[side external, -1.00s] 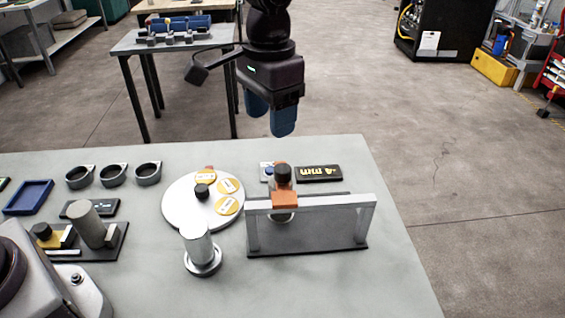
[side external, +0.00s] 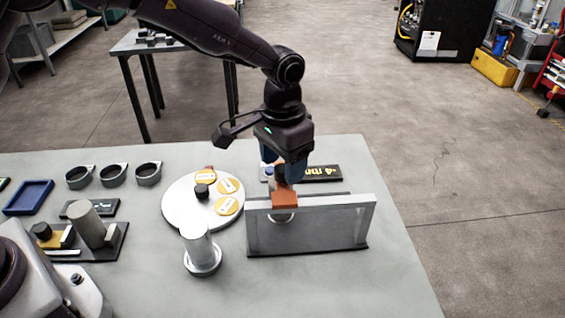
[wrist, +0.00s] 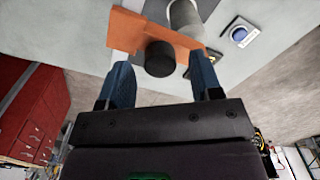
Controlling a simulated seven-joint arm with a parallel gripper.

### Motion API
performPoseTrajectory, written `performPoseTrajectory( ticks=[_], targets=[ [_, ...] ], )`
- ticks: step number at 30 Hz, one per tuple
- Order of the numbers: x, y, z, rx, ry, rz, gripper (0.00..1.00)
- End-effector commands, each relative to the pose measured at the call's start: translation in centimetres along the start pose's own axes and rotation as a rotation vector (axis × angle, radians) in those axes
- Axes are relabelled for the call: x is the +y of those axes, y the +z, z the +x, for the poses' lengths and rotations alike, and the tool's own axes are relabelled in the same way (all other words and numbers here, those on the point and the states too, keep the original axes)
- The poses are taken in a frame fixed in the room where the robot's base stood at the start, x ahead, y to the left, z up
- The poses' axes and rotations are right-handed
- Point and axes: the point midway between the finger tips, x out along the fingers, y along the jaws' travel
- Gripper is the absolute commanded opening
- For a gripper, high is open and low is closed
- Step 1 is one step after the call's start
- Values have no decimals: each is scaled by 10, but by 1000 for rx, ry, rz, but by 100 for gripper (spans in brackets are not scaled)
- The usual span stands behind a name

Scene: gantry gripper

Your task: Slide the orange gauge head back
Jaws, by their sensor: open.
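The orange gauge head (side external: 285,199) sits on the rail of the grey gantry frame (side external: 340,205), near its left end. In the wrist view the orange head (wrist: 128,32) carries a dark round knob (wrist: 160,58). My gripper (side external: 284,172) is over the head with its blue fingers pointing down. In the wrist view my gripper (wrist: 160,76) is open, one finger on each side of the knob, with gaps visible. In the side view the gripper hides most of the knob.
Left of the gantry is a white round plate (side external: 178,212) with yellow discs. A grey cylinder (side external: 197,246) stands in front of it. A black display (side external: 326,174) lies behind the gantry. Three dark rings (side external: 113,175) and a blue tray (side external: 28,197) are at left. The right front of the table is clear.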

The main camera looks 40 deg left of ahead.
Motion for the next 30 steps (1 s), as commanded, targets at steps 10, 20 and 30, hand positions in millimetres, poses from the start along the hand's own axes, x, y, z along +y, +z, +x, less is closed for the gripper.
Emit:
performPoseTrajectory(
  ticks=[10,20,30],
  targets=[
    [0,0,8,0,0,0,59],
    [0,0,7,0,0,0,0],
    [17,-26,8,0,0,1,0]
  ],
)
